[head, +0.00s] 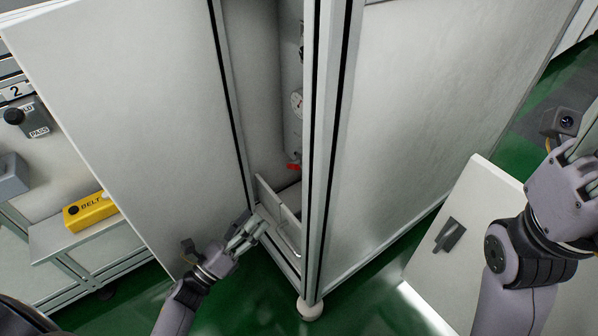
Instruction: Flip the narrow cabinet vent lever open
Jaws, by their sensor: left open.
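The narrow cabinet (312,240) stands in the middle, its interior showing through a tall, narrow opening. Inside, a grey vertical unit (292,70) carries a small round gauge (296,103). Below the gauge is a small red part (293,166), which looks like the vent lever; its exact position is too small to tell. My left gripper (252,230) is open at the lower front of the cabinet, below and left of the red part and apart from it. My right gripper (580,152) is at the right edge, partly cut off, far from the lever.
A large pale door panel (130,100) stands left of the opening. A metal frame or tray (281,212) sits low inside the opening. A yellow BELT box (90,212) rests on a bench at left. A white panel with a dark handle (470,215) is at right. Green floor (370,310) is clear in front.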

